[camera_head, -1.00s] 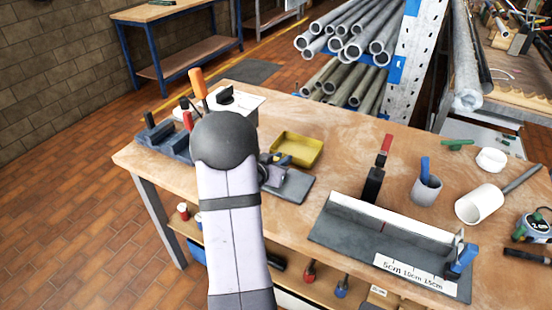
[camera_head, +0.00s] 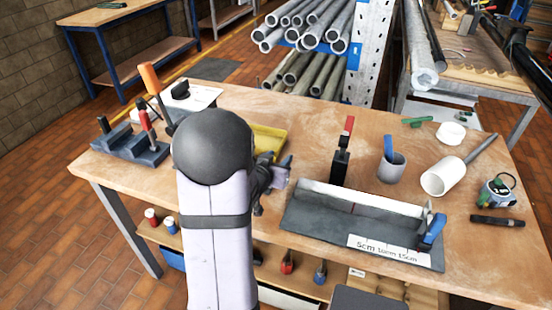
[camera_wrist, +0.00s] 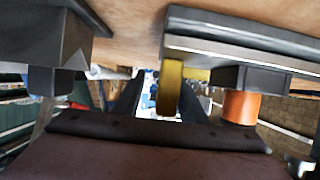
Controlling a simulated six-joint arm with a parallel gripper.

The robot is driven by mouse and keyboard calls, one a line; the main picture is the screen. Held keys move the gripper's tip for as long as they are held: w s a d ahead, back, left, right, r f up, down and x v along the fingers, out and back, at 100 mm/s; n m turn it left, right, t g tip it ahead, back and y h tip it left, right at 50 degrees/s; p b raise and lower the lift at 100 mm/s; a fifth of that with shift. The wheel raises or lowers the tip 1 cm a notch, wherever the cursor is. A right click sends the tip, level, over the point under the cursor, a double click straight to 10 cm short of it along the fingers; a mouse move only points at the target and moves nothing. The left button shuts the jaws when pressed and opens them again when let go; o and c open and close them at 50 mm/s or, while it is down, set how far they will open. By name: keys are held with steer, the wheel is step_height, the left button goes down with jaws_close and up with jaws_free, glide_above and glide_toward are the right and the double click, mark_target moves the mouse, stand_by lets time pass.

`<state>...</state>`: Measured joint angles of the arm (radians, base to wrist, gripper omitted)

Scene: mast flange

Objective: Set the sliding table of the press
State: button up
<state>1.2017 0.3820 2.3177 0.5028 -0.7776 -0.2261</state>
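I cannot single out the press's sliding table with certainty. A dark grey channel-shaped fixture (camera_head: 310,218) with a white scale plate (camera_head: 388,249) and a blue clamp (camera_head: 433,232) lies at the front right. A black upright (camera_head: 340,165) with a red handle stands behind it. My gripper (camera_head: 272,180) is over the table's middle, left of the fixture and mostly behind my arm. A small grey piece (camera_head: 282,173) shows at the gripper; contact is unclear. The wrist view shows dark blocks and an orange cylinder (camera_wrist: 240,106) close up; the fingers are not clear.
A dark fixture (camera_head: 128,147) with red and orange handles stands at the left. A yellow tray (camera_head: 268,139) is behind my gripper.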

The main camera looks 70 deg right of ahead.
steer(key=shift+w, duration=0.2)
steer(key=shift+a, duration=0.1)
steer(key=shift+v, duration=3.6)
steer(key=shift+r, duration=0.1)
